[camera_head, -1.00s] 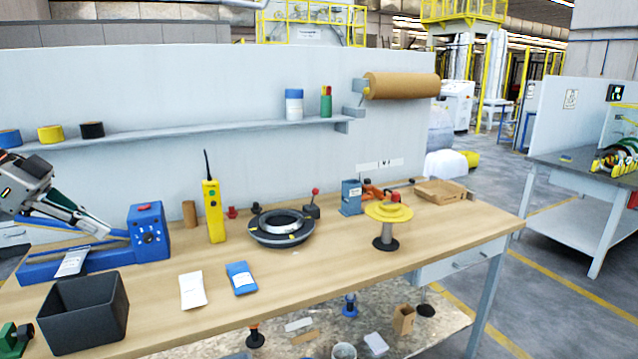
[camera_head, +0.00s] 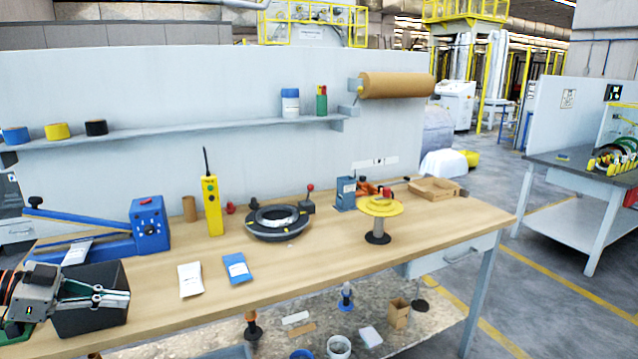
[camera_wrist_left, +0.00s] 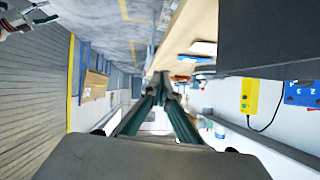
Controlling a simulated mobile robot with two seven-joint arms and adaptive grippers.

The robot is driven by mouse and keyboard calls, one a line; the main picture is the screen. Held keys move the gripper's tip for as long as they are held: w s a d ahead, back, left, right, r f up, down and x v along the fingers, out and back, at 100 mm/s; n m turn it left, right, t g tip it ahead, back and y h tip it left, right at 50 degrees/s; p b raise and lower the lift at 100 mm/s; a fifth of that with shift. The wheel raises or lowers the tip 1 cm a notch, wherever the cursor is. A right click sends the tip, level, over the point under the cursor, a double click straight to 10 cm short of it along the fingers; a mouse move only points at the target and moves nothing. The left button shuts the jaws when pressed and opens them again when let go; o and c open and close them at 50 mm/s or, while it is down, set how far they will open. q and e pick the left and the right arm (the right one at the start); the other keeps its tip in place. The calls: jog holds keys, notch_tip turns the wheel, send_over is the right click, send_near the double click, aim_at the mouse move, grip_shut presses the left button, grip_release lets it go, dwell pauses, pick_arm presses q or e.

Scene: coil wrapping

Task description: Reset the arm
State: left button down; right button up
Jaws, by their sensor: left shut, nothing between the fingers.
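My left gripper (camera_head: 128,299) is at the lower left of the head view, in front of and over the dark open bin (camera_head: 95,325). Its fingers are closed together with nothing between them, and they point right. In the left wrist view the closed fingertips (camera_wrist_left: 161,78) meet in the middle. The blue lever machine (camera_head: 150,228) stands behind the gripper on the bench, with its long handle raised to the left. A grey jointed part at the top left of the wrist view may be my right gripper; its jaws are not clear.
The wooden bench (camera_head: 330,268) carries a yellow handheld controller (camera_head: 212,205), a dark ring-shaped coil (camera_head: 262,233), a yellow spool stand (camera_head: 379,208), a white packet (camera_head: 190,280) and a blue packet (camera_head: 237,268). A shelf (camera_head: 220,130) runs along the wall. The bench front is clear right of the packets.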

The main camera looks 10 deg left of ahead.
pick_arm(q)
jog(key=s+d+f+n+t+y, duration=0.1)
jog(key=s+d+f+t, duration=0.15)
jog(key=f, duration=0.55)
jog(key=s+d+f+n+t+y, duration=0.1)
jog(key=s+d+f+n, duration=0.15)
jog(key=f, duration=0.55)
jog(key=s+d+f+t+y, duration=0.1)
jog(key=s+d+f, duration=0.15)
jog(key=f, duration=0.45)
jog(key=s+d+f+n+y, duration=0.1)
jog(key=s+d+f, duration=0.2)
jog(key=d, duration=0.4)
jog(key=s+d+f+n+g+y, duration=0.1)
jog(key=s+d+f, duration=0.3)
jog(key=d, duration=0.3)
jog(key=s+d+f+n+y, duration=0.1)
jog(key=s+d+f+n, duration=0.1)
jog(key=s+d+f, duration=0.2)
jog(key=d+f, duration=0.1)
jog(key=d, duration=0.1)
jog(key=shift+s+d+f+y, duration=0.15)
jog(key=shift+s+d+y, duration=0.05)
jog(key=shift+d+y, duration=0.2)
jog(key=shift+g, duration=0.25)
